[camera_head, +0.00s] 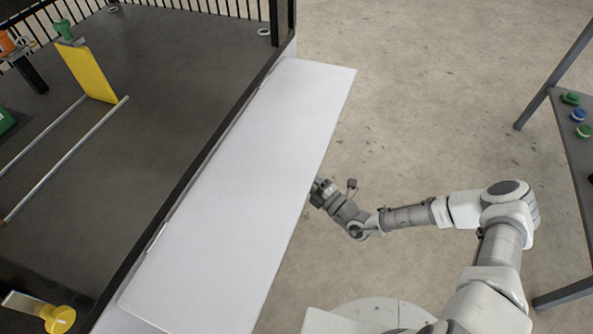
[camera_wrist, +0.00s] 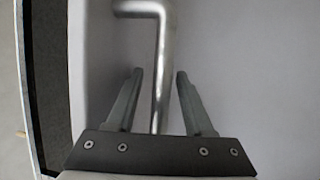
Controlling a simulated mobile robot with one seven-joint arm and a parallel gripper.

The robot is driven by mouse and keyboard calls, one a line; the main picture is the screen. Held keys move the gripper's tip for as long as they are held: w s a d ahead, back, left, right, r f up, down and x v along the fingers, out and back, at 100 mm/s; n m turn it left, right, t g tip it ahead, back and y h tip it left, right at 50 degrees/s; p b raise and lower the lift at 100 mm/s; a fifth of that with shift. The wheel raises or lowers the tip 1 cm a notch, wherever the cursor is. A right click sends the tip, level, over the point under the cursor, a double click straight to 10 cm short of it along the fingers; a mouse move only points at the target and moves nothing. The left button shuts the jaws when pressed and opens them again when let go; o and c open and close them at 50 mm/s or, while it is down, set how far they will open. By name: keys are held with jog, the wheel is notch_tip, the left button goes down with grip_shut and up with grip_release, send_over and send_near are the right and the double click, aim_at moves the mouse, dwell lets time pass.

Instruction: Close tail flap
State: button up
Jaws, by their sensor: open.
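The tail flap (camera_head: 245,175) is a long white panel folded outward along the edge of the dark bed in the head view. My gripper (camera_head: 322,190) is at the flap's outer long edge, its fingertips partly hidden there. In the wrist view my gripper (camera_wrist: 160,74) is open. A bent silver metal bar (camera_wrist: 160,45), like a handle, runs between its two fingers in the picture. I cannot tell whether the fingers touch it. The pale surface behind the bar looks like the flap. The bar is hidden in the head view.
The dark bed floor (camera_head: 150,110) carries a yellow plate (camera_head: 88,70) with rails and a yellow round knob (camera_head: 60,318). Black railings stand at the back. A grey table (camera_head: 575,150) with green and blue parts is at right. The concrete floor beyond the flap is clear.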

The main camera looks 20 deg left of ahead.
jog(key=shift+w+a, duration=0.1)
jog(key=shift+a, duration=0.05)
grip_shut()
dwell(1.4)
